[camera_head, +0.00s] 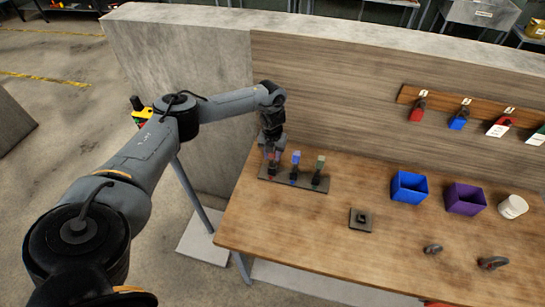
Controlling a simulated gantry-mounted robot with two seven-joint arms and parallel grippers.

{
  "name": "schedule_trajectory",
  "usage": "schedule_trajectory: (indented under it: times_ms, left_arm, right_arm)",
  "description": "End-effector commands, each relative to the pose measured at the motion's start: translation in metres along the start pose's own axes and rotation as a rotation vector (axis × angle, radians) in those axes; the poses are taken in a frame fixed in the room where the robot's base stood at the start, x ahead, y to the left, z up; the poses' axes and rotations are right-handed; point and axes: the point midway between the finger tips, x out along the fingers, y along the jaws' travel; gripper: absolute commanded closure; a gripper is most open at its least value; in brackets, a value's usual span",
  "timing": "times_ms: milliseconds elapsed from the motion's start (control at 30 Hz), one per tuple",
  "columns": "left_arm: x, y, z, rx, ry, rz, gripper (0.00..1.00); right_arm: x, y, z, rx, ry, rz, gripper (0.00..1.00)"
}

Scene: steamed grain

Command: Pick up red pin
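A dark rack (293,184) lies at the left end of the wooden table (330,230). A blue-topped pin (295,163) and a green-topped pin (319,168) stand upright in it. A small bit of red (271,177) shows at the rack's left position, mostly hidden by my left gripper; I take it to be the red pin. My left gripper (272,156) points down directly over that position. Its fingers are too small and dark to tell whether they are open or closed. My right gripper is out of view.
A small dark block (361,219) sits mid-table. Right of it are a blue bin (408,187), a purple bin (464,198), a white cup (512,207) and two small clamp-like parts. A wall panel with a wooden rail (470,105) stands behind. The front middle of the table is clear.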

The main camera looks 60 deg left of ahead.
Motion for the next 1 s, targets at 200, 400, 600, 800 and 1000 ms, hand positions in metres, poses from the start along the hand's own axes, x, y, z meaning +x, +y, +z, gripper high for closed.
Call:
schedule_trajectory:
  times_ms: [200,400,600,800,1000]
  left_arm:
    - [0.000,0.000,0.000,0.000,0.000,0.000,1.00]
    - [-0.001,0.000,0.000,0.000,-0.001,-0.001,1.00]
    - [-0.014,-0.001,0.001,0.000,-0.002,-0.003,1.00]
    - [-0.046,-0.001,0.001,0.000,-0.004,-0.005,1.00]
    - [-0.084,-0.001,0.001,0.000,-0.004,-0.002,1.00]
  right_arm:
    - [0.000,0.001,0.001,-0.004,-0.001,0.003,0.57]
    - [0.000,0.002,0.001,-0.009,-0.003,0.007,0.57]
    - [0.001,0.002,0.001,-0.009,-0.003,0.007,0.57]
    - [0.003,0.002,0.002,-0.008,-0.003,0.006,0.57]
    - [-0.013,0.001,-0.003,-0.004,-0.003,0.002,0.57]
